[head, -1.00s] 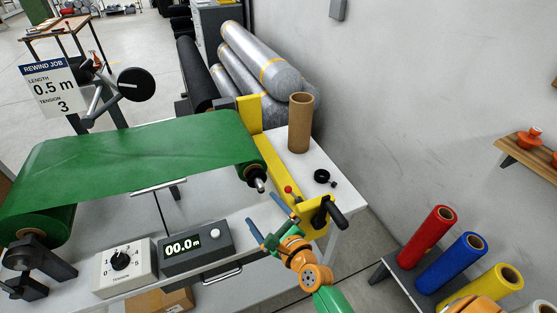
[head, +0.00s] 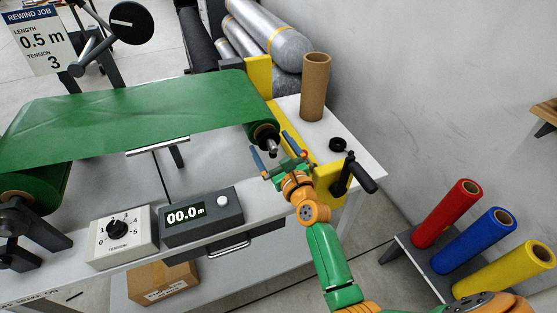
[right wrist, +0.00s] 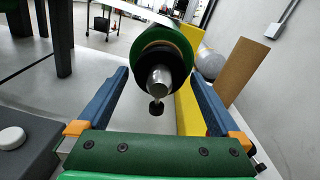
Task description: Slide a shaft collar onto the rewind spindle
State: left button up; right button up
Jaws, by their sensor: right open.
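The rewind spindle's silver end (head: 271,147) sticks out of the green roll at the machine's near right. In the right wrist view the silver stub (right wrist: 160,80) points at the camera, ringed by a dark collar-like face. A small black knob (right wrist: 157,109) shows just below the stub; I cannot tell what it belongs to. A black ring with a small knob, looking like a shaft collar (head: 338,145), lies on the white table right of the yellow frame. My right gripper (head: 270,141) is open at the spindle end, its blue fingers to either side, with nothing held. My left gripper is out of view.
A yellow frame plate (head: 258,80) and a black crank (head: 358,173) flank the spindle. A cardboard tube (head: 314,88) stands on the table behind. The counter box (head: 202,217) and tension dial box (head: 123,235) sit at the front left. Coloured rolls stand at the lower right.

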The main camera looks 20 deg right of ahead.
jog(key=shift+r, duration=0.15)
grip_shut()
dwell(0.5)
